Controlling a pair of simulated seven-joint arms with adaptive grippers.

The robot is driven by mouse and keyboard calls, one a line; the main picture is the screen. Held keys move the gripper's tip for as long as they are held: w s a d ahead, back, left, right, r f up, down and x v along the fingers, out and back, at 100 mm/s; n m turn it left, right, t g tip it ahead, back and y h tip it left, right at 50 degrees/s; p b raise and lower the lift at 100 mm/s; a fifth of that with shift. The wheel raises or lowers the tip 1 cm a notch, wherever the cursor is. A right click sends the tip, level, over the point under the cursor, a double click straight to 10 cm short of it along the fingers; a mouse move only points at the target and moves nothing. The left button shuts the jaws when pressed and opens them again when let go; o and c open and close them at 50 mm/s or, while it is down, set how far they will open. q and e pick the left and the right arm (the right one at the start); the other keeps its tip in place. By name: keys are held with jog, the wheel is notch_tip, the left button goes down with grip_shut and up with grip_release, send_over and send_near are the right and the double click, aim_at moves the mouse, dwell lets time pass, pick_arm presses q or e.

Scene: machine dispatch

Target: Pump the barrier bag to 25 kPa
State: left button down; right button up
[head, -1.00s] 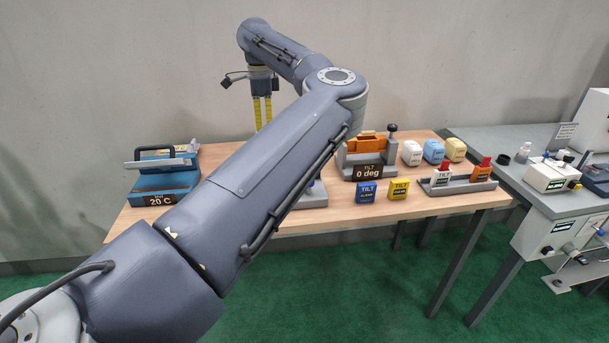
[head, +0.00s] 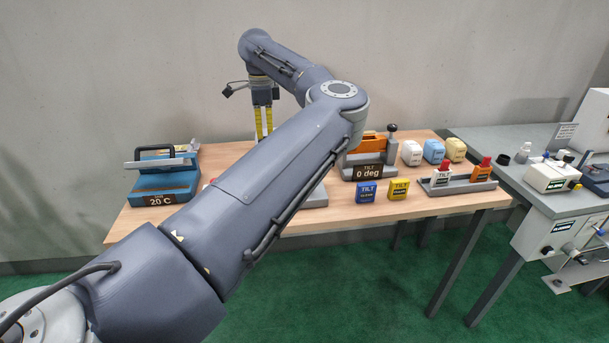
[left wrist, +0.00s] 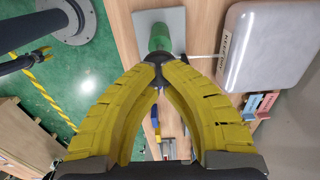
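My left gripper (head: 264,137) points down behind my forearm at the back of the wooden table in the head view. No pressure reading is legible. My right gripper is not in view.
A blue device marked 20 C (head: 160,183) stands at the table's left. A tilt fixture marked 0 deg (head: 368,172), blue (head: 366,191) and yellow (head: 398,189) blocks stand at right. A grey bench (head: 482,137) adjoins. My arm hides the table's middle.

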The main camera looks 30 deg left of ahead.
pick_arm(q)
jog(key=shift+f, duration=1.8)
jog(key=shift+r, duration=2.1)
jog(key=shift+f, duration=2.1)
jog(key=shift+r, duration=2.1)
